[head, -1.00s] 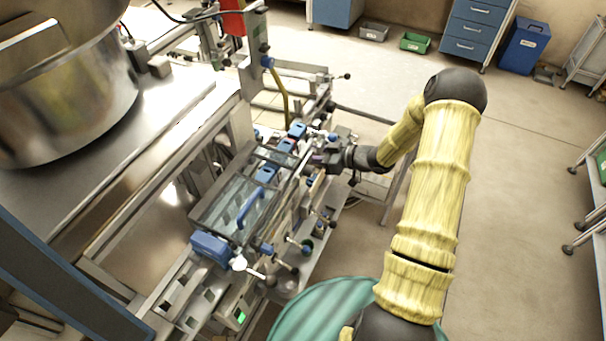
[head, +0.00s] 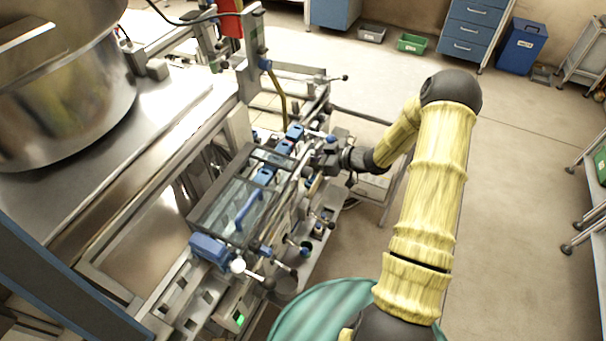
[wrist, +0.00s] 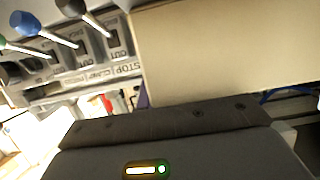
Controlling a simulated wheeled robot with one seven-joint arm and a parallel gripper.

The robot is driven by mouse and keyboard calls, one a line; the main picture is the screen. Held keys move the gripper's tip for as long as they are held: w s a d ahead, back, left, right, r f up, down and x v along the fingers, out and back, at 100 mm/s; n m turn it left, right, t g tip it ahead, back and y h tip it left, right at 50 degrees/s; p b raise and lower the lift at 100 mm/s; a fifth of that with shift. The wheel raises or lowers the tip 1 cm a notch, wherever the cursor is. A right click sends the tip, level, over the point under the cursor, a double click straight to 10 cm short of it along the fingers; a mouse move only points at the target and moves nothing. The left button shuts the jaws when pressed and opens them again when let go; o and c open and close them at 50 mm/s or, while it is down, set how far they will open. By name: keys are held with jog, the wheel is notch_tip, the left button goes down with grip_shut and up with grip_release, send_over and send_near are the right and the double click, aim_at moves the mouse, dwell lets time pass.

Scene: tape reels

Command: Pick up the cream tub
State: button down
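A large plain cream surface (wrist: 225,50) fills the upper right of the wrist view, right beyond my gripper's dark grey body. It looks like the side of the cream tub, but its full outline is cut off. In the head view I cannot pick out the tub among the machine parts. My gripper (head: 328,161) reaches in from the right to the machine's right side in the head view. Its fingertips are hidden or too small to see, so I cannot tell whether it is open or shut, or whether it touches the cream surface.
The machine's blue-handled clear cover (head: 232,200) lies left of my gripper. Knobbed levers (head: 320,222) stick out below it. The wrist view shows more levers (wrist: 45,35) and a labelled panel (wrist: 115,70) at left. A steel pot (head: 65,85) stands far left.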

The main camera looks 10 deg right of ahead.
jog(key=shift+r, duration=0.2)
jog(key=shift+d+r+b, duration=0.1)
jog(key=shift+r+b, duration=0.25)
jog(key=shift+r, duration=0.2)
jog(key=s+d+b, duration=0.3)
jog(key=s+d, duration=0.7)
jog(key=d, duration=0.4)
jog(key=shift+s+d+b, duration=0.2)
jog(key=shift+s+b, duration=0.1)
jog(key=shift+b, duration=0.05)
